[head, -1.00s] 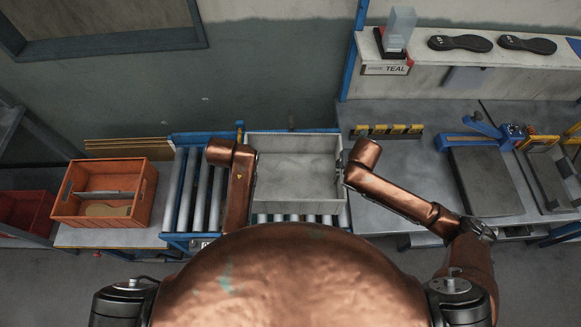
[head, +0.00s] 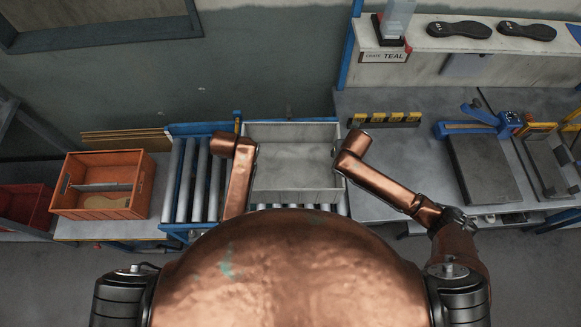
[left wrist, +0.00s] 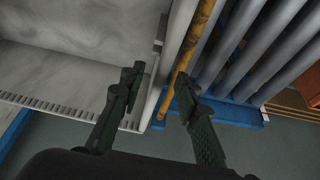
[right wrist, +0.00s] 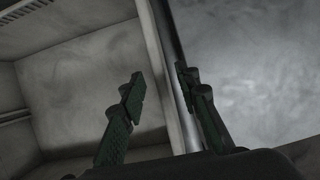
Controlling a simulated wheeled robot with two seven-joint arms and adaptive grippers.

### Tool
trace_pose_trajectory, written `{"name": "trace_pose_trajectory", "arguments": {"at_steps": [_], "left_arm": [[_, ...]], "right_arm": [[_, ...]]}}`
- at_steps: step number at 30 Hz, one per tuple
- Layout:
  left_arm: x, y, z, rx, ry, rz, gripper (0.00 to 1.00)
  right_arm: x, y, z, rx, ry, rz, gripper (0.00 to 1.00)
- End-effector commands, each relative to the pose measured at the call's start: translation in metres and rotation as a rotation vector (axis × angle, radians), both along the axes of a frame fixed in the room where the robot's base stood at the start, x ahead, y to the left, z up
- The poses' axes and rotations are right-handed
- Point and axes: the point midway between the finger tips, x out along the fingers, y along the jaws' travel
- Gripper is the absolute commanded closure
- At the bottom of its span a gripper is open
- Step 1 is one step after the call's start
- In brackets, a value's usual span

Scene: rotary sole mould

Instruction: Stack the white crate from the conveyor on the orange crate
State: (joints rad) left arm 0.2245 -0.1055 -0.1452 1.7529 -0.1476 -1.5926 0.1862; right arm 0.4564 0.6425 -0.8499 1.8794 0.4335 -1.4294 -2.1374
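The white crate (head: 296,185) sits on the conveyor between my two arms and looks empty inside. In the left wrist view, my left gripper (left wrist: 160,82) is open, with one finger on the inner side of the crate's side wall (left wrist: 172,45) and the other outside it. In the right wrist view, my right gripper (right wrist: 158,72) is open, its fingers on either side of the opposite wall (right wrist: 160,50). In the head view both grippers are mostly hidden by my arms. The orange crate (head: 104,208) stands on a table to the left, with a tan sole-shaped piece and a grey bar in it.
Conveyor rollers (head: 200,180) lie bare between the two crates. A red bin (head: 25,207) is at the far left. A bench (head: 380,150) at right carries a press (head: 480,170).

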Motion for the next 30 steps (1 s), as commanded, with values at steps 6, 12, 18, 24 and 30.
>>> {"name": "trace_pose_trajectory", "arguments": {"at_steps": [6, 12, 18, 24, 30], "left_arm": [[0.0041, -0.0003, -0.0086, -0.001, -0.001, 0.000, 0.70], [0.0041, -0.0004, -0.0087, -0.001, -0.001, 0.000, 0.70], [0.0040, -0.0004, -0.0086, -0.001, -0.001, 0.000, 0.83], [0.0040, -0.0004, -0.0085, -0.001, -0.001, -0.001, 0.96], [0.0040, -0.0004, -0.0085, -0.001, -0.001, 0.000, 1.00]], "right_arm": [[0.0035, -0.0007, -0.0089, -0.001, 0.000, 0.000, 0.70], [0.0035, -0.0007, -0.0089, -0.001, 0.000, 0.000, 0.70], [0.0034, -0.0008, -0.0088, -0.001, 0.000, 0.000, 0.83], [0.0034, -0.0009, -0.0087, -0.001, 0.000, 0.000, 0.96], [0.0034, -0.0009, -0.0087, -0.001, 0.000, 0.000, 1.00]]}}
